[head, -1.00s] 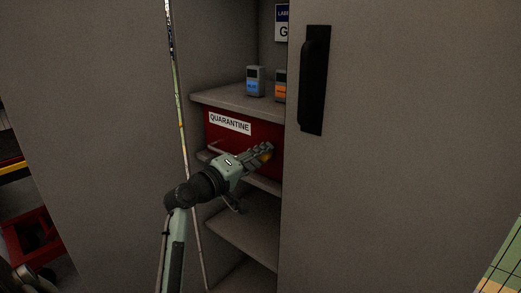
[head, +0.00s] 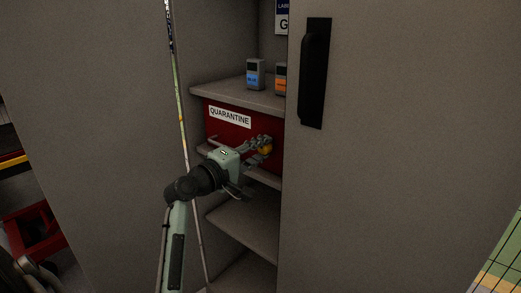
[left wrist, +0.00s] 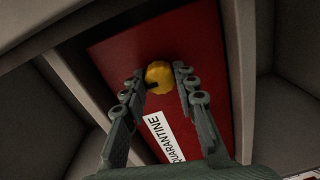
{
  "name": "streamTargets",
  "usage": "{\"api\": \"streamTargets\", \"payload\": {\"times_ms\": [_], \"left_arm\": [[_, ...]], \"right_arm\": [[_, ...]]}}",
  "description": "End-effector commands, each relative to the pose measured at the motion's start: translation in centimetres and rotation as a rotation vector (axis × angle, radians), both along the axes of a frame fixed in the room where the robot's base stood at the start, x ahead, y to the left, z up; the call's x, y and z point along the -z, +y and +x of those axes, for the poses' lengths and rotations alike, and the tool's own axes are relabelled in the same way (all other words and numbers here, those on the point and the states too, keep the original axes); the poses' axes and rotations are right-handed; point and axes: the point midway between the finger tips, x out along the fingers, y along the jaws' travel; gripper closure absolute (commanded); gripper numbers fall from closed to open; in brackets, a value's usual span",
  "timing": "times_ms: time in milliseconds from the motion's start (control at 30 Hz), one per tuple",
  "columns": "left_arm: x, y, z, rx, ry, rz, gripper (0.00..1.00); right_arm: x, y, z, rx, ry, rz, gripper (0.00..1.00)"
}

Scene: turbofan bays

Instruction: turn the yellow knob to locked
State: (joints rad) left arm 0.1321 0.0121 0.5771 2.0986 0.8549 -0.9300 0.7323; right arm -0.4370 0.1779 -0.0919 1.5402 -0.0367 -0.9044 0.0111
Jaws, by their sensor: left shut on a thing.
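The yellow knob (head: 266,148) sits on the front of a red panel (head: 264,131) labelled QUARANTINE, inside the cabinet. In the left wrist view the knob (left wrist: 159,76) shows between the fingertips, with a dark mark on its lower left edge. My left gripper (head: 262,146) reaches in from the lower left and is shut on the knob; it also shows in the left wrist view (left wrist: 160,84). The fingers hide part of the knob's sides. I cannot read any locked marking. My right gripper is not in view.
A shelf (head: 238,95) above the red panel holds a blue-labelled device (head: 256,75) and an orange-labelled device (head: 280,79). A large grey door with a black handle (head: 315,73) stands close on the right. A lower shelf (head: 245,222) is empty.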

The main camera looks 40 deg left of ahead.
Motion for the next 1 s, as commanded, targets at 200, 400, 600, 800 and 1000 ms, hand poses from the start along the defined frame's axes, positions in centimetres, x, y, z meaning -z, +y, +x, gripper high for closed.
{"api": "streamTargets", "payload": {"times_ms": [200,400,600,800,1000], "left_arm": [[0.0,0.0,0.0,0.0,0.0,-0.001,0.52],[0.0,0.0,0.0,0.0,0.0,0.0,0.51],[0.1,0.1,-0.7,0.0,0.002,0.0,0.51],[0.1,0.4,-4.2,-0.001,0.004,0.003,0.51],[0.0,0.7,-8.5,-0.001,0.004,0.002,0.51]], "right_arm": [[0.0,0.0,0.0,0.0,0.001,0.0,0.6],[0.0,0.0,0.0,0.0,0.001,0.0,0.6],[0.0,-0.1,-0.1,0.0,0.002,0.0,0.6],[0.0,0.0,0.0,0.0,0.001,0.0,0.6],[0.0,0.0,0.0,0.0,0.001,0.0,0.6]]}}
